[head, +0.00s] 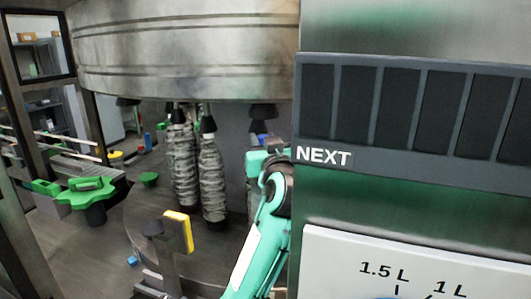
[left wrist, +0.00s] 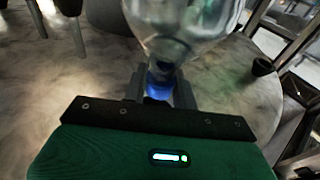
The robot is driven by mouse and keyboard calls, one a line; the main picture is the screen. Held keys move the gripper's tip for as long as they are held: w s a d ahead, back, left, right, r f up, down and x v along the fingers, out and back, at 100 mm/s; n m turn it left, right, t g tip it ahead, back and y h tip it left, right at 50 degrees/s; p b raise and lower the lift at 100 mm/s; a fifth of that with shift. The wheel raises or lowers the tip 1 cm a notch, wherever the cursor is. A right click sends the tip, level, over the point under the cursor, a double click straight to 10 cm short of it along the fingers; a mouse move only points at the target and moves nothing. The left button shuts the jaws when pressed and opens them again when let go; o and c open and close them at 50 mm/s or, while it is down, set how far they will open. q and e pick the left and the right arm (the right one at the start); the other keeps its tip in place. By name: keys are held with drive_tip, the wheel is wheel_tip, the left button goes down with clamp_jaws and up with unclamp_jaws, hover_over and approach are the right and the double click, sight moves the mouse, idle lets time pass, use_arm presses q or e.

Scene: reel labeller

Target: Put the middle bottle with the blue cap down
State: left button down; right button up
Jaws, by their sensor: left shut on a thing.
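My left gripper (left wrist: 158,92) is shut on a clear bottle (left wrist: 185,22) at its blue cap (left wrist: 160,78), in the left wrist view. The bottle's far end is cut off by the top of that view. In the head view my teal left arm reaches up beside the machine panel, and the gripper (head: 262,155) is partly hidden by the arm and panel. Two ribbed clear bottles (head: 184,165) (head: 213,180) stand under the large metal drum, below black heads. I cannot tell the held bottle clearly in the head view. My right gripper is not in view.
The metal drum (head: 180,50) hangs above the round grey table (head: 140,215). A panel marked NEXT (head: 400,110) blocks the right side. A yellow-topped post (head: 180,230) and a green star wheel (head: 92,195) stand at the left. A small dark cup-like part (left wrist: 262,66) is on the table.

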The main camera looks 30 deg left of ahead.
use_arm(q)
wheel_tip(320, 180, down, 3)
drive_tip(key=shift+a+f+p, duration=0.1)
drive_tip(key=shift+p, duration=0.35)
drive_tip(key=shift+f, duration=0.4)
drive_tip(key=shift+f+p, duration=0.7)
drive_tip(key=shift+f, duration=1.45)
drive_tip(key=c, duration=1.1)
unclamp_jaws()
drive_tip(key=shift+f, duration=0.15)
